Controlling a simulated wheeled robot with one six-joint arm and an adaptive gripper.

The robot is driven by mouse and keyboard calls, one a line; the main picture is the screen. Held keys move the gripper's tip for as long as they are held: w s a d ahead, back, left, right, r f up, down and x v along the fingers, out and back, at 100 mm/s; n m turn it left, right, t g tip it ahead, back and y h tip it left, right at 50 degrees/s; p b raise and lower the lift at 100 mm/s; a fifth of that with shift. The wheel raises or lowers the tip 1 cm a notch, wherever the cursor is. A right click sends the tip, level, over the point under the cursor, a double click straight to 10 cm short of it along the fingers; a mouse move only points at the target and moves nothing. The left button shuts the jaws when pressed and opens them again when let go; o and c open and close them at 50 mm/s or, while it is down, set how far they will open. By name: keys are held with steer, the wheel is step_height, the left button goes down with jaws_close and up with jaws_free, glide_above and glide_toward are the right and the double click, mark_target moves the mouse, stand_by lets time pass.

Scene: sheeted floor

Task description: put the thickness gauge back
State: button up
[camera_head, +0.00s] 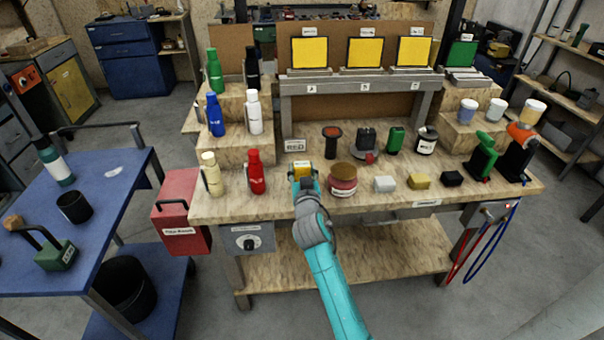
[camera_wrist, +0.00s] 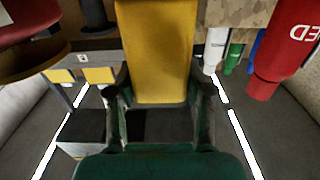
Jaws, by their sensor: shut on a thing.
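My gripper (camera_head: 302,175) is over the front part of the workbench, between the red bottle (camera_head: 256,172) and the round jar with a brown lid (camera_head: 343,180). It is shut on a yellow block-like thing, which I take to be the thickness gauge (camera_head: 302,165). In the wrist view the yellow gauge (camera_wrist: 156,50) stands out from between the two dark fingers of my gripper (camera_wrist: 160,95). Its far end runs out of the picture top. Whether it touches the bench top (camera_head: 225,205) I cannot tell.
Behind my gripper are a small label plate (camera_head: 295,144) and an orange-faced dark tool (camera_head: 333,140). A black-and-red tool (camera_head: 366,145) and a green device (camera_head: 395,140) stand further right. White (camera_head: 385,184), yellow (camera_head: 419,181) and black (camera_head: 452,178) blocks line the front edge.

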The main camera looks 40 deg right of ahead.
steer(key=shift+f, duration=0.6)
steer(key=shift+f, duration=0.1)
steer(key=o, duration=1.4)
steer(key=shift+c, duration=0.2)
steer(key=v, duration=1.2)
